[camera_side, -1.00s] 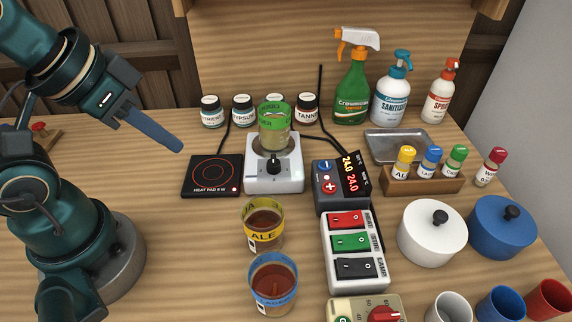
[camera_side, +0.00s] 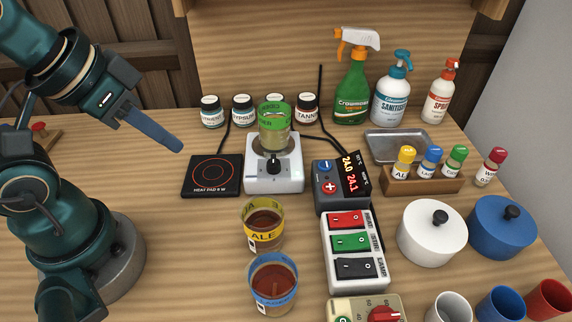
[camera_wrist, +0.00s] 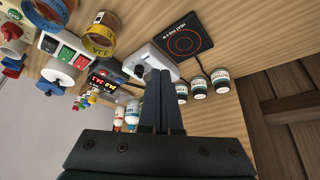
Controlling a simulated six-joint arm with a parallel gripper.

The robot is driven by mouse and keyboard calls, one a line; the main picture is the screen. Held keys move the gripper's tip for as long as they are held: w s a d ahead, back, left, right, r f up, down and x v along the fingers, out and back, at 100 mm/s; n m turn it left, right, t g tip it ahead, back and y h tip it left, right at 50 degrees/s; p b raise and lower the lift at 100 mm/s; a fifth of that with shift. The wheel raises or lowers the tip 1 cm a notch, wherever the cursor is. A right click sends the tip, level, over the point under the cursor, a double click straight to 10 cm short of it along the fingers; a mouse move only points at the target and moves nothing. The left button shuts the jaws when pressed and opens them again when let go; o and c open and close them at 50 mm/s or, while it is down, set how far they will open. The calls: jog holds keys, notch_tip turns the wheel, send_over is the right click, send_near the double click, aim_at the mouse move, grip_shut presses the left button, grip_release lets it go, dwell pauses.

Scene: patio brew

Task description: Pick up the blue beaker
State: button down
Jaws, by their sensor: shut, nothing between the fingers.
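The blue beaker (camera_side: 273,286) stands upright on the table at the front middle. It has a blue band around its rim and holds brown liquid. Its blue band (camera_wrist: 50,10) also shows in the wrist view, cut by the top edge. My gripper (camera_side: 178,147) is shut and empty, raised in the air at the left, well apart from the beaker. Its closed fingers (camera_wrist: 158,75) point up the wrist view.
A yellow-banded beaker (camera_side: 262,228) stands just behind the blue one. A green-banded beaker (camera_side: 275,138) sits on the white stirrer (camera_side: 273,178). A switch box (camera_side: 356,262) is to the right. The table left of the beakers is clear.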

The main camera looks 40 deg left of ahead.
grip_release()
dwell(0.3)
